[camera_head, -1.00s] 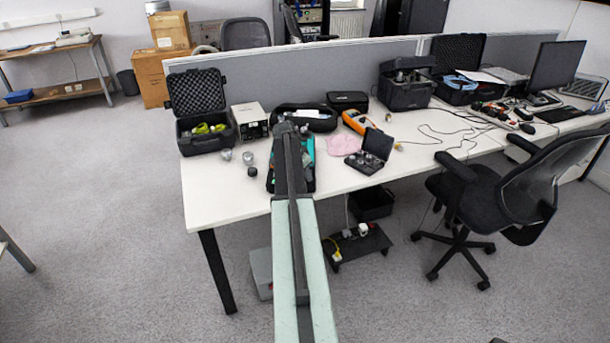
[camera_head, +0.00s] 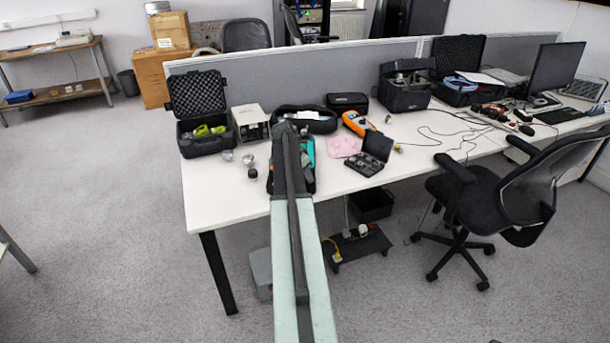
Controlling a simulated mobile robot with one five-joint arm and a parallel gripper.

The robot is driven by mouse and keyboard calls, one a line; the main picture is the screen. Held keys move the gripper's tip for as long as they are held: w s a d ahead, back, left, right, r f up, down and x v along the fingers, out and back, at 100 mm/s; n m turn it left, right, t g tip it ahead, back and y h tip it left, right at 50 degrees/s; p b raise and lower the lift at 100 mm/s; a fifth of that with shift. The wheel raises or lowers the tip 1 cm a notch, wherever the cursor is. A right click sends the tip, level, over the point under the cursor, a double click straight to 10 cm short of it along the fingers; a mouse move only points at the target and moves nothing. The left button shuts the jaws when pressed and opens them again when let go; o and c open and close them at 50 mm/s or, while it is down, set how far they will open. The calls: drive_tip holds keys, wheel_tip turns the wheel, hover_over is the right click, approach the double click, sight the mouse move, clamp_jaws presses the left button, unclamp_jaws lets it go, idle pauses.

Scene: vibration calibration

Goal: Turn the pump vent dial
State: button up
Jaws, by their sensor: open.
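A teal and dark device (camera_head: 307,150), perhaps the pump, lies on the white table. My arm covers most of it, and I cannot make out a vent dial. My dark arm reaches out over it, with my gripper (camera_head: 285,127) at the far end. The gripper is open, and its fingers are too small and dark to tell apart. I cannot tell whether it touches the device.
The white table (camera_head: 225,195) holds an open black case (camera_head: 197,118), a beige box (camera_head: 250,122), small metal pieces (camera_head: 248,161), a pink cloth (camera_head: 343,146), an orange meter (camera_head: 358,122) and a small open case (camera_head: 369,155). An office chair (camera_head: 500,195) stands right.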

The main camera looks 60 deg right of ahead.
drive_tip(key=p+v, duration=0.5)
drive_tip(key=v, duration=0.1)
drive_tip(key=shift+r, duration=0.3)
drive_tip(key=shift+a, duration=0.1)
